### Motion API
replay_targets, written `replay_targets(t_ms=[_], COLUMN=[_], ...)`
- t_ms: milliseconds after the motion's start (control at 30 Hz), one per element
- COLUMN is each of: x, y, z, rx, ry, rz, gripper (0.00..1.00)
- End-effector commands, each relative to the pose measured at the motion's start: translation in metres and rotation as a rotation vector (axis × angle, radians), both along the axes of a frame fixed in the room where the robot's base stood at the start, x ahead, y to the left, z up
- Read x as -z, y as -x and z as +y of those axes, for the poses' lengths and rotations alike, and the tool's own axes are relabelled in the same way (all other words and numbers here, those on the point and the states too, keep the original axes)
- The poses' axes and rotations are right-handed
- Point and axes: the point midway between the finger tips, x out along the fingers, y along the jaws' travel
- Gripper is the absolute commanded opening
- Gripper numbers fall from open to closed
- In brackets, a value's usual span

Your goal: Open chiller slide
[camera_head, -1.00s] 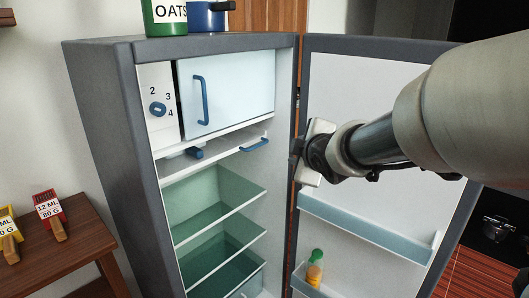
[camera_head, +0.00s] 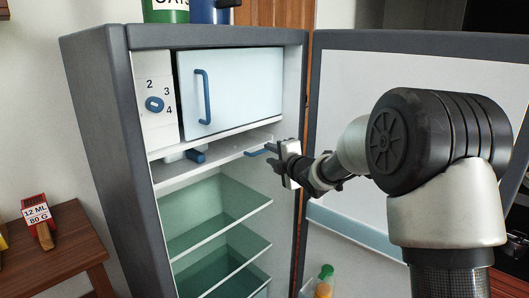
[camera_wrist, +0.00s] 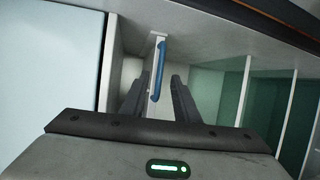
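The chiller slide (camera_head: 228,160) is a pale panel under the freezer compartment inside the open fridge. A blue handle (camera_head: 258,152) sits at its right front; a thicker blue knob (camera_head: 195,156) sits to its left. My gripper (camera_head: 276,158) is just right of the handle in the head view, partly covering its right end. In the wrist view my gripper (camera_wrist: 158,95) is open, and the blue handle (camera_wrist: 159,72) lies ahead, roughly in line with the gap between the fingers. I cannot tell whether the handle's near end is between the fingertips. No grip is seen.
The fridge door (camera_head: 420,110) stands open at right, behind my arm. The freezer door (camera_head: 232,90) above is shut. Green-tinted shelves (camera_head: 215,210) lie below. A bottle (camera_head: 325,280) stands in the door rack. A wooden side table (camera_head: 60,245) is at left.

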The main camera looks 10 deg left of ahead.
Motion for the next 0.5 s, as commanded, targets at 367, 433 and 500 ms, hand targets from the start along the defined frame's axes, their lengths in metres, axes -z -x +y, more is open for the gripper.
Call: replay_targets(t_ms=[367,433,500], x=[0.011,0.011,0.011], y=[-0.05,-0.053,-0.054], z=[0.028,0.03,0.031], rx=[0.0,0.0,0.0], ry=[0.0,-0.001,-0.001], rz=[0.001,0.0,0.0], gripper=[0.28,0.28,0.28])
